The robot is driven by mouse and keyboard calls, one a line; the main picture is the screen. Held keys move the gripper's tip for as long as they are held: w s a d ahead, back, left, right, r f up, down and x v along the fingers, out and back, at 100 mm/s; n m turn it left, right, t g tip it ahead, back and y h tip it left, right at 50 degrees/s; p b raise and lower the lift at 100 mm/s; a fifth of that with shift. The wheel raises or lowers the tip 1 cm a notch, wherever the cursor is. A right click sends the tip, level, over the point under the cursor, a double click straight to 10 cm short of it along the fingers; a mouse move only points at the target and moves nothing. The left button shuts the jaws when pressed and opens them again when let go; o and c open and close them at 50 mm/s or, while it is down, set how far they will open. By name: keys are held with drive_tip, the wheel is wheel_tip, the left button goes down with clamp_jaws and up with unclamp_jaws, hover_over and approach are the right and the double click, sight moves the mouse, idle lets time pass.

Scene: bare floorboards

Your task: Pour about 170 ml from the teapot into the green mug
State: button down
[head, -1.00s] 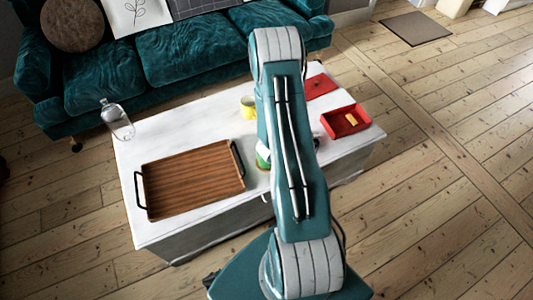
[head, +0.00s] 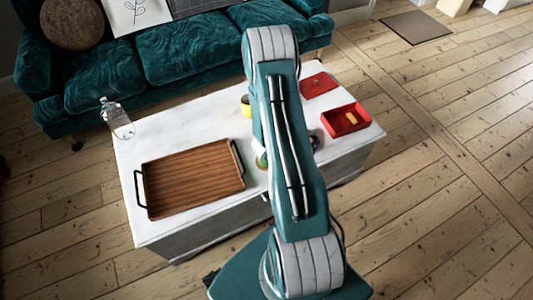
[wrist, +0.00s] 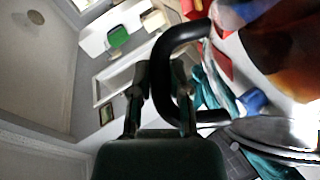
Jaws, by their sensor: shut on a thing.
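In the wrist view my gripper (wrist: 162,95) is shut on a thick black curved handle (wrist: 183,34). The handle joins a shiny, reflective body, the teapot (wrist: 285,132), at the right edge, mostly cut off. In the head view my arm hides the gripper and most of the teapot. A small green thing, probably the green mug (head: 261,160), shows at the left edge of my arm on the white table. Most of it is hidden, and its contents cannot be seen.
The white table (head: 190,118) bears a wooden tray (head: 192,180) with black handles, a glass bottle (head: 117,120), a partly hidden yellow mug (head: 246,105), a red tray (head: 345,119) with a yellow item, and a flat red thing (head: 318,85). A teal sofa (head: 190,45) stands behind.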

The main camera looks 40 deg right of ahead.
drive_tip(key=shift+w+a+r+n+g+h+p, duration=0.15)
drive_tip(key=shift+w+a+r+n+h+p, duration=0.2)
drive_tip(key=shift+w+r+p, duration=0.25)
drive_tip(key=shift+w+a+r+n+g+h+p, duration=0.15)
drive_tip(key=shift+w+a+r+n+h+p, duration=0.2)
drive_tip(key=shift+p, duration=0.3)
idle(1.5)
drive_tip(key=shift+w+a+r+p, duration=0.3)
drive_tip(key=shift+w+p, duration=0.05)
drive_tip(key=shift+w, duration=0.2)
